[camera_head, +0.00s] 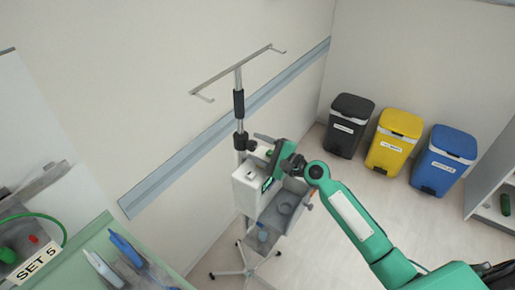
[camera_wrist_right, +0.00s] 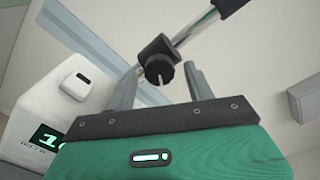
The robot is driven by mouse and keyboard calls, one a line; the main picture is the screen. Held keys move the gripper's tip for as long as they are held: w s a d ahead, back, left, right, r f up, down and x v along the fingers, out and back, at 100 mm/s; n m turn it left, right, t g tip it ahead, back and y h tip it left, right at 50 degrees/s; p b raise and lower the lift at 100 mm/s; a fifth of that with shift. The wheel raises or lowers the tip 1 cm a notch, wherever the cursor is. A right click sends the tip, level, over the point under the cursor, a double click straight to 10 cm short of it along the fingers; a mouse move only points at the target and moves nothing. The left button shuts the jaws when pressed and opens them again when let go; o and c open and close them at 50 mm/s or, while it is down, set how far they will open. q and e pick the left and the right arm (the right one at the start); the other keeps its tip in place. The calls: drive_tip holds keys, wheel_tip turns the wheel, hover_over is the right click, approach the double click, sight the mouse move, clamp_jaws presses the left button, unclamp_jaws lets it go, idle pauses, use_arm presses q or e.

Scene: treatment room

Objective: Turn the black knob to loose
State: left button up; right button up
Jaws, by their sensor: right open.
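The black knob (camera_wrist_right: 158,72) sits on a dark collar around the chrome pole (camera_wrist_right: 190,32) in the right wrist view, with a pale strip on its face. My right gripper (camera_wrist_right: 163,68) is open, its two grey fingers on either side of the knob in the picture. I cannot tell whether they touch it. In the head view the right gripper (camera_head: 258,138) is beside the dark lower collar (camera_head: 240,141) of the IV pole (camera_head: 238,78). The knob itself is not clear there. My left gripper is not in view.
A white pump box (camera_head: 247,187) with a lit display and a grey basket (camera_head: 279,217) are on the stand, close under my right gripper. Black (camera_head: 350,124), yellow (camera_head: 394,139) and blue (camera_head: 444,160) bins stand along the wall. The floor before them is clear.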

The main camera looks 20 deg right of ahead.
drive_tip(key=b+v, duration=0.5)
drive_tip(key=v, duration=0.8)
drive_tip(key=shift+s+f, duration=0.1)
drive_tip(key=shift+s, duration=0.05)
